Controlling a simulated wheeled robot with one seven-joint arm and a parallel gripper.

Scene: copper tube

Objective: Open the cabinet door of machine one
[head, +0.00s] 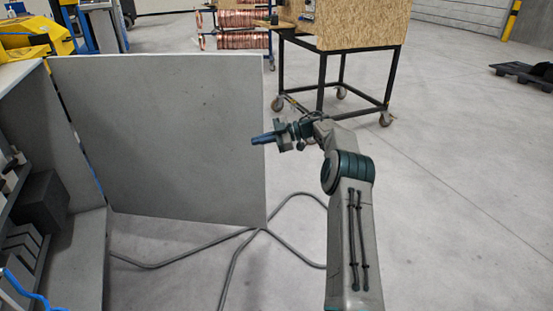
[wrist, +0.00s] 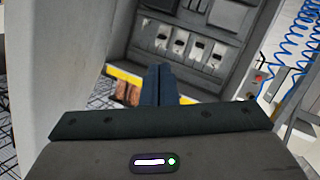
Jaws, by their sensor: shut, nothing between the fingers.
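The cabinet door (head: 160,130) is a flat grey panel and stands swung wide open from the machine cabinet (head: 90,255) at the left. My gripper (head: 257,140) is at the door's free right edge, on the near side in the picture; I cannot tell if it touches the door. Its dark blue fingers are together and empty, and they also show in the wrist view (wrist: 160,72). In the wrist view a grey panel, likely the door, fills the left side. Beyond the fingers the cabinet interior (wrist: 190,45) shows a row of electrical units.
Grey cables (head: 245,235) lie on the floor below the door. A wheeled workbench (head: 325,60) stands behind my arm, with a rack of copper coils (head: 240,22) to its left. A dark pallet (head: 525,72) lies at the far right.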

